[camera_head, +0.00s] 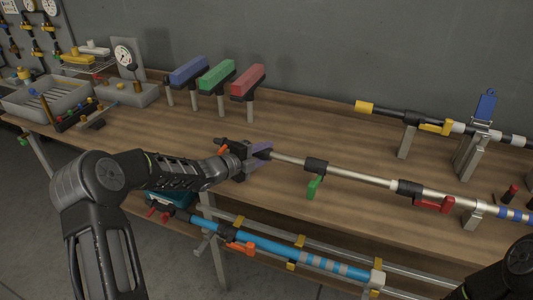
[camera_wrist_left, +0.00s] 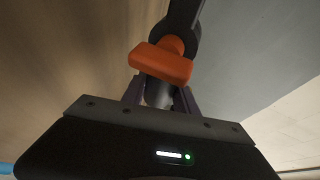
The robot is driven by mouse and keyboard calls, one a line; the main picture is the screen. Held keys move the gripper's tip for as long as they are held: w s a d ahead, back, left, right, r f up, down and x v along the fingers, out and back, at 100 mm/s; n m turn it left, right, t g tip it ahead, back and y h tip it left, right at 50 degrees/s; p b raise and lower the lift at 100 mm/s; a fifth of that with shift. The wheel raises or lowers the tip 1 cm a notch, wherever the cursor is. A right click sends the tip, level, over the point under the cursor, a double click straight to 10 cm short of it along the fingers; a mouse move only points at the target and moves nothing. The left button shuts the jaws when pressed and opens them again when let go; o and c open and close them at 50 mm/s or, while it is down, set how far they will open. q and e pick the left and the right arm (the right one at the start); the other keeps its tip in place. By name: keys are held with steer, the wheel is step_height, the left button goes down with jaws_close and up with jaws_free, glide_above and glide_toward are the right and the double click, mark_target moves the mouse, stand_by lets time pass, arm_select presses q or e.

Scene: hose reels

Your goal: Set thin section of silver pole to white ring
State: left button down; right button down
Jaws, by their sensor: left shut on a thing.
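The silver pole (camera_head: 355,176) runs from my left gripper to the right picture edge, across the front of the table. Its thin section (camera_head: 288,159) lies between the gripper and a black collar (camera_head: 316,165) with a green lever. My left gripper (camera_head: 259,152) is shut on the pole's left end. In the left wrist view, the fingers (camera_wrist_left: 160,98) close around a dark piece beside an orange lever (camera_wrist_left: 160,65). Blue and white bands (camera_head: 513,214) show at the pole's right end. I cannot tell which band is the white ring. My right gripper is out of view.
A stand (camera_head: 473,215) supports the pole near its right end. A second pole (camera_head: 388,111) rests on stands behind. Blue, green and red blocks stand on posts (camera_head: 221,105) at the back. A blue pole (camera_head: 270,247) lies below the table edge.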

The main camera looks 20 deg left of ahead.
arm_select(q)
steer(key=a, duration=0.7)
steer(key=shift+w+a, duration=0.2)
steer(key=shift+a, duration=0.05)
steer(key=c, duration=0.9)
jaws_free()
steer(key=shift+c, duration=0.2)
steer(key=shift+b+v, duration=0.65)
steer(key=shift+v, duration=3.2)
